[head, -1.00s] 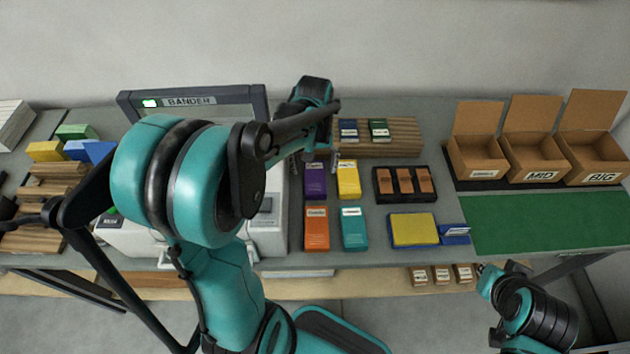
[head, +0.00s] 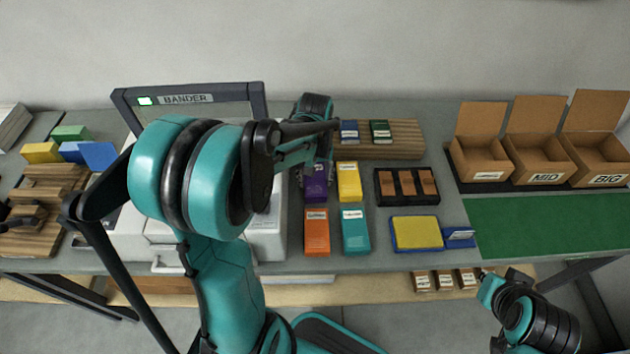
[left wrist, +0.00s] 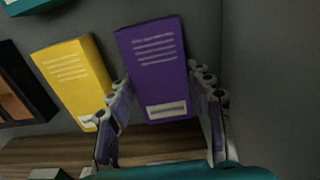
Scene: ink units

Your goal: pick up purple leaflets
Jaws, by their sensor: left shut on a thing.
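The purple leaflets (head: 315,191) form a narrow purple pack with a white label on the grey table, left of a yellow pack (head: 349,181). In the left wrist view the purple pack (left wrist: 156,65) lies between the two fingers of my left gripper (left wrist: 163,120). The gripper is shut on the pack near its labelled end. In the head view my left gripper (head: 314,170) is over the back end of the pack, and the wrist partly hides it. My right arm shows at the lower right below the table edge, and its jaw state is unclear (head: 483,273).
An orange pack (head: 316,231) and a teal pack (head: 355,230) lie in front. A wooden block (head: 405,138) with small packs stands behind. A black tray (head: 379,200), a yellow-blue pad (head: 416,233) and open cardboard boxes (head: 480,160) are to the right. The bander (head: 262,240) is close on the left.

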